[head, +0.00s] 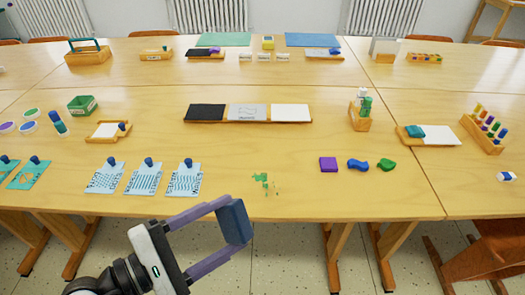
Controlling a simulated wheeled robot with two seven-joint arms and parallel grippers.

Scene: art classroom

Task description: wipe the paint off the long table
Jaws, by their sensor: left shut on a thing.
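The long table (285,205) is light wood and spans the view. A green paint smear (263,180) with a few small specks lies near its front edge, a little right of centre. My left gripper (235,222) has purple fingers and is shut on a dark blue block (234,221), possibly a sponge or eraser. The block is in front of the table's front edge, below and left of the paint in the picture, apart from it. My right gripper is out of view.
Cards with blue knobs (145,177) lie left of the paint. A purple square (328,164), a blue piece (358,165) and a green piece (387,165) lie to its right. A long tray (177,113) stands behind. The tabletop right around the paint is clear.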

